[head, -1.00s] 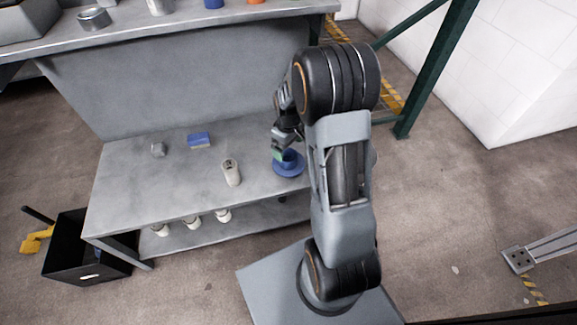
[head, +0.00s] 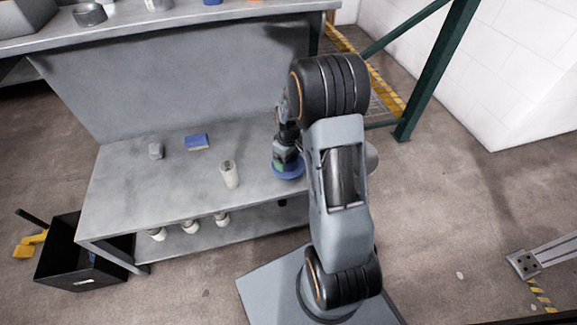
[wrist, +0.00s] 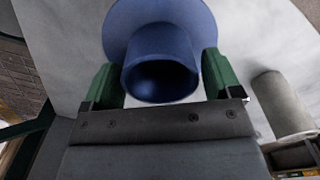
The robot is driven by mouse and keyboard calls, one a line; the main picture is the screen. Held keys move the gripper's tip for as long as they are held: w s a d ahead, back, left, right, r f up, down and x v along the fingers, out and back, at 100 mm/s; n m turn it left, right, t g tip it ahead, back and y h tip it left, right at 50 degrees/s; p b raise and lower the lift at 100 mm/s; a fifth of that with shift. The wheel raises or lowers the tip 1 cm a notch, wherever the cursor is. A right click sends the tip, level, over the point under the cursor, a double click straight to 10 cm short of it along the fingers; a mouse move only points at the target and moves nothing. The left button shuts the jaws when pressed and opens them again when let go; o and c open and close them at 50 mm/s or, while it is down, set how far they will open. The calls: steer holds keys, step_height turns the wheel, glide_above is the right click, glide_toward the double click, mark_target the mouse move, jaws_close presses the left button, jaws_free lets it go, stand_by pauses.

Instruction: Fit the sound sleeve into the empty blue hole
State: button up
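A blue flanged tube (wrist: 160,40) stands on the lower bench top. Its round opening faces my wrist camera and looks dark and empty inside. In the head view its wide blue flange (head: 289,174) shows below my gripper (head: 284,160). My gripper also shows in the wrist view (wrist: 158,80), open, with one green finger on each side of the tube. I cannot tell whether either finger touches it. A cream cylinder (head: 229,175) stands to the left in the head view, and a pale cylinder (wrist: 280,103) shows at the right in the wrist view.
A blue block (head: 197,141) and a small grey piece (head: 156,151) lie farther left on the bench (head: 140,195). Several pale cylinders (head: 190,227) stand on the shelf beneath. A black bin (head: 80,250) is on the floor. A green post (head: 430,80) rises at the right.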

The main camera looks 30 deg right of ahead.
steer(key=c, duration=0.8)
steer(key=shift+r, duration=0.1)
steer(key=shift+c, duration=0.2)
